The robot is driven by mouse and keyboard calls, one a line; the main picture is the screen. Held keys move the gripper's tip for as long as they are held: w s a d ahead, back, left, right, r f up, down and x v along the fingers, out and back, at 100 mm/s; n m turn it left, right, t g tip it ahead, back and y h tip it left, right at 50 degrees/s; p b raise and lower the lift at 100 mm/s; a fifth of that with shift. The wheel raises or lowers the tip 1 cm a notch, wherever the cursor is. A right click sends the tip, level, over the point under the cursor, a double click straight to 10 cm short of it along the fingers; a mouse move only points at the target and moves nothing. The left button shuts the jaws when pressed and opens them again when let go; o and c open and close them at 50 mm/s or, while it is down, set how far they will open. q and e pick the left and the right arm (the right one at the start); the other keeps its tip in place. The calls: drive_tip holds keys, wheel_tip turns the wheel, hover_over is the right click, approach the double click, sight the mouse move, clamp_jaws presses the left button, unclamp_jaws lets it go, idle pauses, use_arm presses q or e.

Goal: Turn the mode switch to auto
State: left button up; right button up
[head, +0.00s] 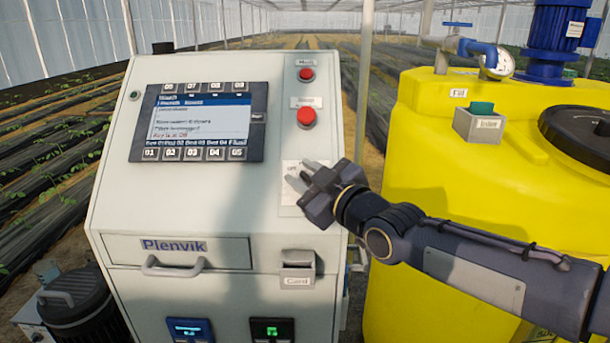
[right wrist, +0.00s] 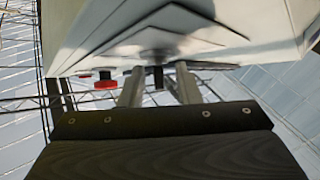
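The mode switch shows in the right wrist view as a small dark knob (right wrist: 157,77) standing out from the cabinet's face. My right gripper (head: 304,173) is at the right side of the sloped cabinet panel, over a pale label plate (head: 289,197). Its two fingers, also seen in the right wrist view (right wrist: 158,85), are apart, one on each side of the knob, with a gap to it on both sides. In the head view the gripper hides the knob, so I cannot read its setting. My left gripper is not in view.
The white cabinet (head: 215,215) carries a screen (head: 205,120) and two red buttons, an upper one (head: 306,74) and a lower one (head: 306,118), above my gripper. A card box (head: 297,262) juts out below. A yellow tank (head: 420,130) stands close on the right.

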clamp_jaws()
drive_tip(key=shift+s+a+m+t+h, duration=0.1)
drive_tip(key=shift+m+t+h, duration=0.2)
drive_tip(key=shift+m+t, duration=0.15)
drive_tip(key=shift+m, duration=0.35)
drive_tip(key=shift+m+t+h, duration=0.65)
drive_tip(key=shift+m+h, duration=0.05)
drive_tip(key=m+t+h+p, duration=0.1)
drive_tip(key=m+h, duration=0.1)
drive_tip(key=m, duration=0.1)
drive_tip(key=shift+r+m+t+h+p, duration=0.15)
drive_tip(key=shift+m+t+h+p, duration=0.15)
drive_tip(key=shift+t+h, duration=0.1)
drive_tip(key=m+t+h, duration=0.1)
drive_tip(key=m+h, duration=0.1)
drive_tip(key=shift+m+h+p, duration=0.3)
drive_tip(key=shift+m+p, duration=0.1)
drive_tip(key=m+h+p, duration=0.1)
drive_tip(key=m+h, duration=0.8)
drive_tip(key=shift+m+g, duration=0.3)
drive_tip(key=m+g+h, duration=0.1)
drive_tip(key=m, duration=0.1)
drive_tip(key=m+g+h+p, duration=0.1)
drive_tip(key=m+h, duration=0.1)
drive_tip(key=m+g+h+p, duration=0.1)
drive_tip(key=m+g+h, duration=0.1)
drive_tip(key=shift+d+m, duration=0.3)
drive_tip(key=shift+m, duration=0.1)
